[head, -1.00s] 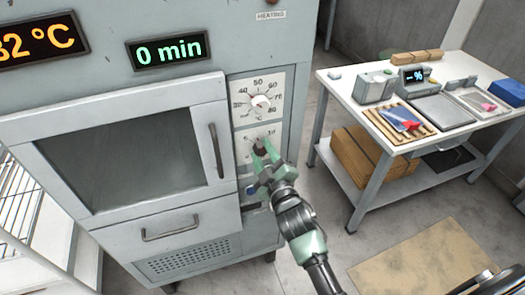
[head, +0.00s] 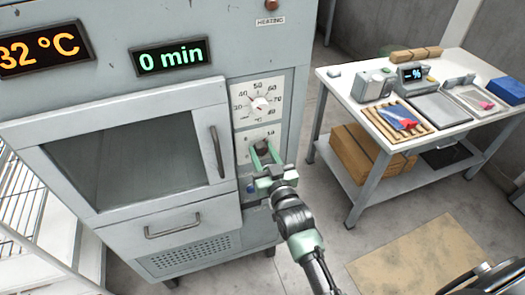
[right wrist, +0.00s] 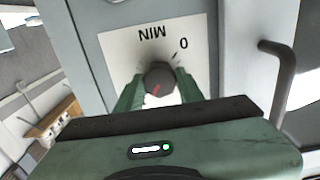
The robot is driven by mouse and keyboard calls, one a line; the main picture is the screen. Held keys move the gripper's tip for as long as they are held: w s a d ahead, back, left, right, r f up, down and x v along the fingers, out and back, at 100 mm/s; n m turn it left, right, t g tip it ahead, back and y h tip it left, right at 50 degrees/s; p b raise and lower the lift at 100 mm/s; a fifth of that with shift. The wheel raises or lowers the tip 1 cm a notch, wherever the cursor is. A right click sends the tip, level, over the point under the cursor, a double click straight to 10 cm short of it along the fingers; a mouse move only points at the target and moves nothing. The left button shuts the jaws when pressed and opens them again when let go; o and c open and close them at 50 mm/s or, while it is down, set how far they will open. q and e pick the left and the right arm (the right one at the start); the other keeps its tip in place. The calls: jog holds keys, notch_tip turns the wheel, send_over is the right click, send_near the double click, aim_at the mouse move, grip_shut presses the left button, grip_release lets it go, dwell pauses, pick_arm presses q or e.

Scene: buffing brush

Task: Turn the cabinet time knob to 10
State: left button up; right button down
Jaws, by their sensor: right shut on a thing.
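The cabinet (head: 110,90) fills the left of the head view. Its time display (head: 169,56) reads "0 min". The time knob (right wrist: 158,80) is a dark round knob with a red pointer mark, on a white dial plate marked "MIN" and "0" that looks upside down in the right wrist view. In the head view the time knob (head: 262,146) is partly hidden by my right gripper. My right gripper (head: 265,154) has its green fingers on either side of the knob and is shut on it. My left gripper is not in view.
The temperature dial (head: 260,106) is just above the time knob, and the temperature display (head: 40,49) reads 32 °C. The cabinet door handle (head: 216,152) stands out left of the knob. A white table (head: 345,92) with a tray and instruments is at the right.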

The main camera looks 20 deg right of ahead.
jog(key=shift+f+m, duration=0.1)
jog(key=shift+m, duration=0.6)
jog(key=c, duration=0.9)
grip_release()
jog(key=s+b, duration=0.1)
jog(key=s, duration=0.7)
jog(key=shift+d+b, duration=0.15)
jog(key=shift+b, duration=0.25)
